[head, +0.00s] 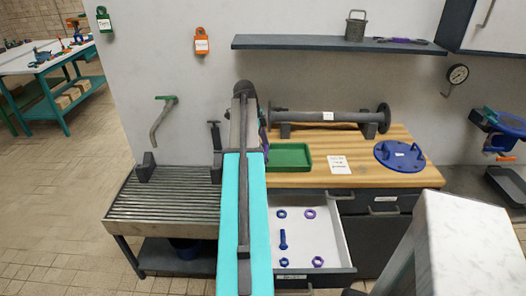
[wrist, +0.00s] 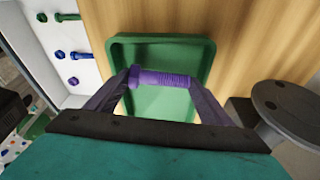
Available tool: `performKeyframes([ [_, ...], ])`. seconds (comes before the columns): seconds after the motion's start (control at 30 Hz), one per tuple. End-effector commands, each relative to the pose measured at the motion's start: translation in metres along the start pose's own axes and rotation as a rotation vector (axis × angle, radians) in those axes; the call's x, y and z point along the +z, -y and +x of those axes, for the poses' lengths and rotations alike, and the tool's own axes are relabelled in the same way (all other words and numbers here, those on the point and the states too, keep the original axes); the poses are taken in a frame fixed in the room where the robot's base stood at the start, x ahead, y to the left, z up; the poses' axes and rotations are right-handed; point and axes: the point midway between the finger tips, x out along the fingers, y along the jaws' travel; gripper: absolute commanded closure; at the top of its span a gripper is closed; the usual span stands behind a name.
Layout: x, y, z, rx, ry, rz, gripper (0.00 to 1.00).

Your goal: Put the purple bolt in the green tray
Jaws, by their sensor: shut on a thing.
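The purple bolt (wrist: 163,79) is held between the two fingertips of my gripper (wrist: 162,80) in the wrist view. It lies crosswise between the fingers and appears over the green tray (wrist: 207,62). The tray looks empty around it; its near part is partly hidden by my gripper. In the head view the green tray (head: 290,157) sits on the wooden bench top, just right of my arm. My gripper in the head view is mostly hidden behind my arm, and the bolt cannot be made out there.
An open drawer (head: 340,240) below the bench holds a blue bolt (head: 283,239) and several nuts. A grey flanged pipe (head: 325,116) lies behind the tray. A blue flange cover (head: 399,155) and a paper note (head: 339,165) lie to the right. A roller table (head: 165,205) stands left.

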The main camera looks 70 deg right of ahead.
Motion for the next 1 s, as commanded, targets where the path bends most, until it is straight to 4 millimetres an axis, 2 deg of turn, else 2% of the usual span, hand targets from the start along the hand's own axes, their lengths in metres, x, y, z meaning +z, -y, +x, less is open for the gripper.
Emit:
performKeyframes([
  [0.2, 0.003, 0.000, 0.013, -0.001, 0.000, 0.000, 0.60],
  [0.6, 0.004, 0.000, 0.016, -0.001, 0.000, 0.000, 0.60],
  [0.63, 0.004, 0.000, 0.016, 0.000, 0.000, 0.000, 0.22],
  [0.67, 0.004, 0.000, 0.016, 0.000, 0.000, 0.000, 0.17],
  [1.0, 0.004, 0.000, 0.015, -0.001, 0.000, 0.000, 0.17],
])
